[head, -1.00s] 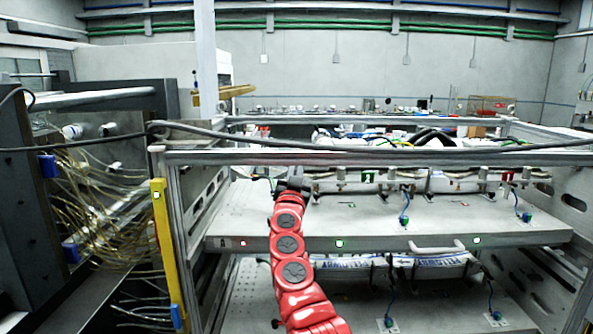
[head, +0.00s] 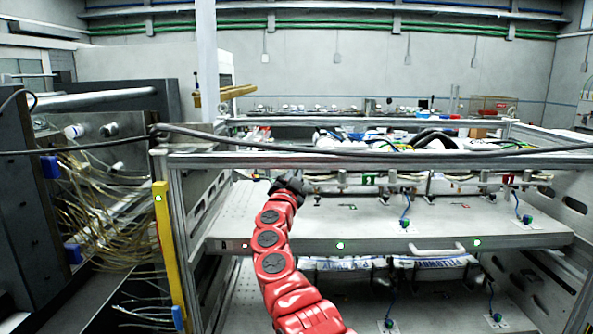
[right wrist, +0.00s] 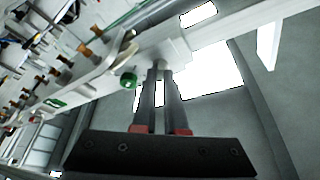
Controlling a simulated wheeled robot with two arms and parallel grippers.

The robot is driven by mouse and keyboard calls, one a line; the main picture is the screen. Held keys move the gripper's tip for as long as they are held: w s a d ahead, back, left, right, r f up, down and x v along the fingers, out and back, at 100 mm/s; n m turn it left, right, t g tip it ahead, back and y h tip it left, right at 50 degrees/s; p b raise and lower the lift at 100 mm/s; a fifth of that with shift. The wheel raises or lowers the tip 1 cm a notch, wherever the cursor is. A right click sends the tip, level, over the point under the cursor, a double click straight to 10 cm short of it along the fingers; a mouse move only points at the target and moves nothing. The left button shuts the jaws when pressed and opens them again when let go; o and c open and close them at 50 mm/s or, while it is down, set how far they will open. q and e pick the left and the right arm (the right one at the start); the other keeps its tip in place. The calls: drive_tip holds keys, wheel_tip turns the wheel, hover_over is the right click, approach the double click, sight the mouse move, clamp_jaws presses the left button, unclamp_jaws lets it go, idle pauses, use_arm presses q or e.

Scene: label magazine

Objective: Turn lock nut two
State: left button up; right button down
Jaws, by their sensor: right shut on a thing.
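My right gripper (head: 290,181) reaches up to the rail along the back of the upper shelf, left of the green label marked 2 (head: 368,180). In the right wrist view its two dark fingers (right wrist: 160,72) are nearly together, with their tips against the pale rail. They are shut on a small fitting that they mostly hide, which I take to be the lock nut (right wrist: 161,64). A green knob (right wrist: 128,80) sits just left of the fingertips. My left gripper is not in view.
A metal frame bar (head: 400,158) and a dark cable cross in front of the rail. The upper shelf (head: 400,228) is mostly clear, with blue-green connectors (head: 404,222) on it. A yellow post (head: 164,250) and a bundle of hoses stand at left.

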drive_tip(key=c, duration=1)
unclamp_jaws()
drive_tip(key=shift+o, duration=0.2)
drive_tip(key=shift+f, duration=0.1)
drive_tip(key=b+v, duration=0.4)
drive_tip(key=v, duration=1.3)
drive_tip(key=shift+b, duration=0.3)
drive_tip(key=shift+a+f, duration=0.1)
drive_tip(key=shift+a, duration=0.05)
